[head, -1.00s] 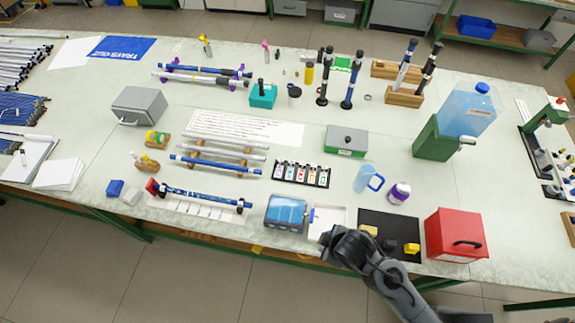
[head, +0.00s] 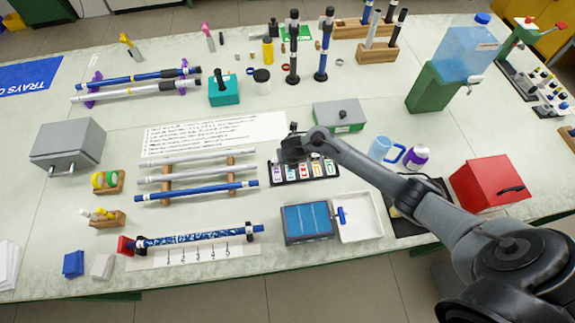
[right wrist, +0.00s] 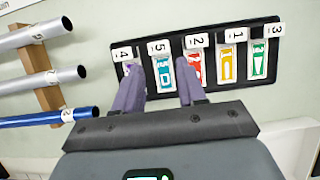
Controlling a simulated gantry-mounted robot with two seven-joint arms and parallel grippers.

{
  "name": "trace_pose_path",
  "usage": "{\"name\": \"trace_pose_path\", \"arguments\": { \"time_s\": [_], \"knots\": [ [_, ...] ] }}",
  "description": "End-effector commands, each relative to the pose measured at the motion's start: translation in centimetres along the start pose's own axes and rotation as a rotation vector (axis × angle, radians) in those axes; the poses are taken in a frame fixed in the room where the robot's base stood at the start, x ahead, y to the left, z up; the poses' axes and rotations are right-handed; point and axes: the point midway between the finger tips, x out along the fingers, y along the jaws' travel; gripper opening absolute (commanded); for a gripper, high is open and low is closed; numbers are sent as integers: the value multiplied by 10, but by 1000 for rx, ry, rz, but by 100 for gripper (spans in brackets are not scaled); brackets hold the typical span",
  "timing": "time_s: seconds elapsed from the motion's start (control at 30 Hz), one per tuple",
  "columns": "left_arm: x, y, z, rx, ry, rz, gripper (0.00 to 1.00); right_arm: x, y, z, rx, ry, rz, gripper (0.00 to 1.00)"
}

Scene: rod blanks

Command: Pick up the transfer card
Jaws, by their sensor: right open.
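Several cards with coloured symbols and numbered white tabs sit in a black rack (right wrist: 212,62); the rack also shows in the head view (head: 334,180). Which one is the transfer card, I cannot tell. My right gripper (right wrist: 160,92) is open over the rack, its fingers on either side of the teal card (right wrist: 165,74) at tab 5. The left finger partly covers the card at tab 4. The red card (right wrist: 194,68), yellow card (right wrist: 228,65) and green card (right wrist: 259,60) lie to the right.
Silver and blue rods (right wrist: 35,122) lie left of the rack. A grey-lidded green box (head: 340,115) stands behind it. A blue-lidded box (head: 307,222) and white tray (head: 360,218) are in front, a blue mug (head: 381,148) to the right.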

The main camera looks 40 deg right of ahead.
Motion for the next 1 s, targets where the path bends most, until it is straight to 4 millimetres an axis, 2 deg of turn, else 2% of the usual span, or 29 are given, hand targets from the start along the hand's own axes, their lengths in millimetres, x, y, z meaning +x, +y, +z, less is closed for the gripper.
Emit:
{"name": "trace_pose_path", "arguments": {
  "time_s": [0.1,0.33,0.63,1.0],
  "knots": [
    [5,0,2,0,0,1,43,13,0,0,2,-1,0,40],
    [8,0,2,2,2,-2,43,24,0,1,4,-1,1,40],
    [18,-3,5,11,2,-10,43,61,-2,3,5,-1,0,40],
    [19,-3,5,10,3,-11,43,68,-2,4,4,-3,1,40]
  ]
}}
